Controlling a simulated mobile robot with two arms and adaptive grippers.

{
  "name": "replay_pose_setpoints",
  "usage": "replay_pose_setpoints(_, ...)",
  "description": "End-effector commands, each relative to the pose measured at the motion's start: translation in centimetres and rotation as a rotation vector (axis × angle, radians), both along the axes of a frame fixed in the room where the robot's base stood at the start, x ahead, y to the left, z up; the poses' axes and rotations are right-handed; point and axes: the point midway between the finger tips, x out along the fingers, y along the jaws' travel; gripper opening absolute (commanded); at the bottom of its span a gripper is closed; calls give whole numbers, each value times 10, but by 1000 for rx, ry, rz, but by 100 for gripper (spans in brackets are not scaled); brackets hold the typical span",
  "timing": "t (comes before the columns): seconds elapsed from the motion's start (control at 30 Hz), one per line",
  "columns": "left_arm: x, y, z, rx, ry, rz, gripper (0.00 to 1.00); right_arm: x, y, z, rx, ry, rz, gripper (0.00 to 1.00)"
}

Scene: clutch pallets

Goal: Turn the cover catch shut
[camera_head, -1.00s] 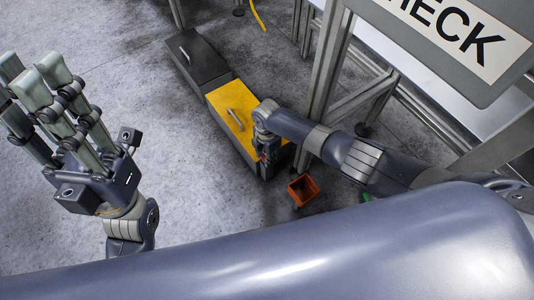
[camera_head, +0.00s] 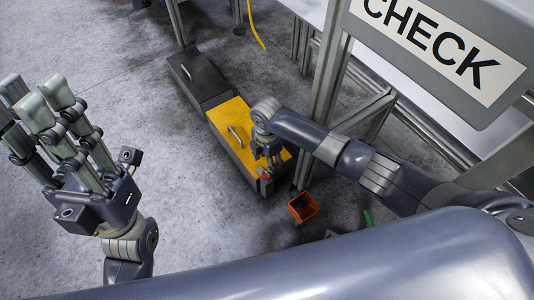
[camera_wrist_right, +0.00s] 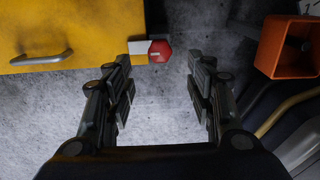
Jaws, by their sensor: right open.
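The yellow cover (camera_head: 228,112) with a grey bar handle lies on a dark box. It fills the upper left of the right wrist view (camera_wrist_right: 110,30). The red catch (camera_wrist_right: 160,51) sits at the cover's near edge, beside a small pale plate (camera_wrist_right: 139,47). In the head view the catch (camera_head: 265,173) is small and partly hidden by my right gripper (camera_head: 268,160). My right gripper (camera_wrist_right: 160,68) is open, its fingers apart on either side of the catch and not visibly touching it. My left gripper (camera_head: 38,98) is raised at the left, empty, its fingers spread.
A dark lidded box (camera_head: 197,72) adjoins the yellow cover's far end. An orange bin (camera_head: 303,207) stands on the floor close to the catch, also at upper right in the wrist view (camera_wrist_right: 288,47). Metal frame legs (camera_head: 322,95) rise to the right. Floor at left is clear.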

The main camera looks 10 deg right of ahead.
Motion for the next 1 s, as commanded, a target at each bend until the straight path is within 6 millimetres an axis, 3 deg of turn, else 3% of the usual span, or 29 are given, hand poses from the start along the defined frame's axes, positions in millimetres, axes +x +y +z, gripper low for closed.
replay_pose_setpoints(0.1, 0, 0, 0, 0, 0, 0, 28, 0, 0, 21, 0, -2, 0, 50)
replay_pose_setpoints(0.3, 0, 0, 0, 1, 0, 0, 28, 0, -1, 38, -2, -1, 0, 50)
replay_pose_setpoints(1.0, 0, 0, 0, 1, 0, 0, 28, -1, 0, 40, -1, 1, 0, 50)
